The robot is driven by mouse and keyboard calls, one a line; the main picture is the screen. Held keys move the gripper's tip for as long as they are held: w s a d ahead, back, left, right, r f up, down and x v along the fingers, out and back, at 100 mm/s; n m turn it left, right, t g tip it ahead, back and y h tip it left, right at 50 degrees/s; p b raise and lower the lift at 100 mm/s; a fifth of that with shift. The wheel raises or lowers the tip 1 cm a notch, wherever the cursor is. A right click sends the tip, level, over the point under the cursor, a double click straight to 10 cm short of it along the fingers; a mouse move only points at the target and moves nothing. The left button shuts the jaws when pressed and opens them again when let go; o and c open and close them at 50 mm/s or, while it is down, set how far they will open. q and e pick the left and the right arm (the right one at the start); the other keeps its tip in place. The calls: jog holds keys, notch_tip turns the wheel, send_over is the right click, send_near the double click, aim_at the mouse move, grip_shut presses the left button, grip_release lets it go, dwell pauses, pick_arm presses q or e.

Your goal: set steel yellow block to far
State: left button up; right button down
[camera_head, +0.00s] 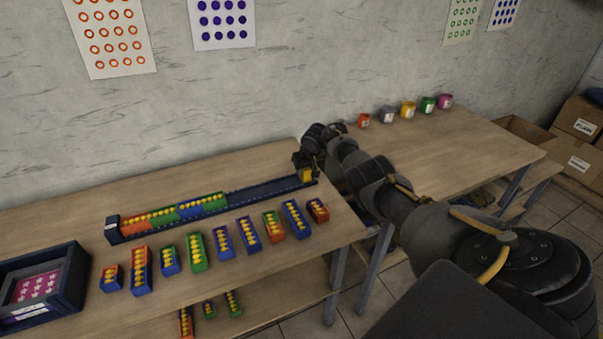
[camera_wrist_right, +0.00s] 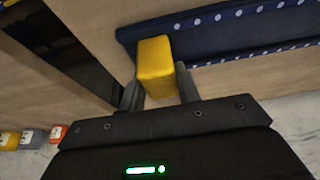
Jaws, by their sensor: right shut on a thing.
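The yellow block (camera_head: 306,175) is at the right end of the long dark blue tray (camera_head: 262,191). My right gripper (camera_head: 303,163) is over that end and shut on the block. In the right wrist view, the yellow block (camera_wrist_right: 155,62) is between the two grey fingers of my right gripper (camera_wrist_right: 159,85), and it overlaps the end of the white-dotted blue tray (camera_wrist_right: 215,35). I cannot tell whether it touches the tray. My left gripper is not in view.
Green, red and blue studded blocks fill the tray's left half; its right half is empty. Several studded blocks (camera_head: 195,251) stand in a row in front. A dark box (camera_head: 75,272) is at left. Small paint jars (camera_head: 408,108) stand on the second table (camera_head: 440,145).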

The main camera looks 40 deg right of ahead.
jog(key=shift+d+r, duration=0.1)
jog(key=shift+d, duration=0.05)
jog(key=c, duration=1.4)
grip_release()
jog(key=shift+c, duration=0.2)
jog(key=o, duration=0.4)
jog(key=shift+s+d, duration=0.1)
jog(key=shift+d, duration=0.1)
jog(key=shift+o, duration=0.2)
jog(key=shift+a, duration=0.15)
jog(key=shift+s+r+p, duration=0.1)
jog(key=shift+r+p, duration=0.25)
jog(key=shift+r, duration=0.15)
pick_arm(q)
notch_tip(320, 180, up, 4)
jog(key=p, duration=0.2)
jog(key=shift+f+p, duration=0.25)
jog(key=shift+p, duration=0.1)
pick_arm(e)
jog(key=d+v, duration=0.1)
jog(key=v, duration=0.8)
jog(key=shift+s+a+r, duration=0.2)
jog(key=shift+a+r, duration=0.05)
jog(key=shift+a, duration=0.25)
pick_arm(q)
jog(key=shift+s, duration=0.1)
